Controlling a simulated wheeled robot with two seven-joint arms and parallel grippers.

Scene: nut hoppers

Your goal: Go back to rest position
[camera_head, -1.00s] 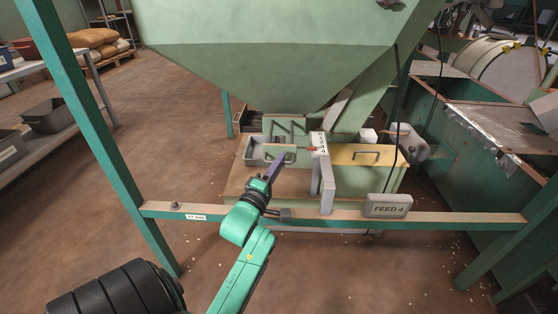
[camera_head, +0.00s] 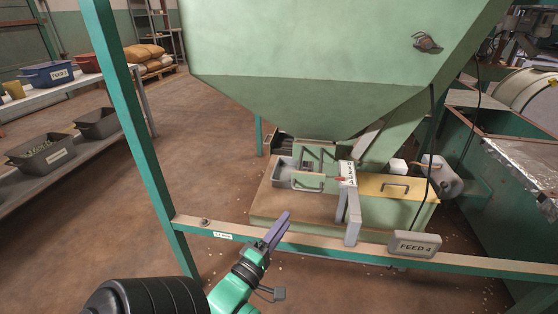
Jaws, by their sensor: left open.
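My left gripper (camera_head: 277,230) shows at the bottom middle, its arm coming up from the lower edge. Its purple fingers point up and right, in front of the frame's crossbar in the picture. They are open, and I see nothing between them. The gripper is apart from the tray and handles. My right gripper is out of view.
Shelves with bins (camera_head: 40,153) are at left. A metal trough (camera_head: 500,170) is at right. Brown floor between shelves and hopper is clear.

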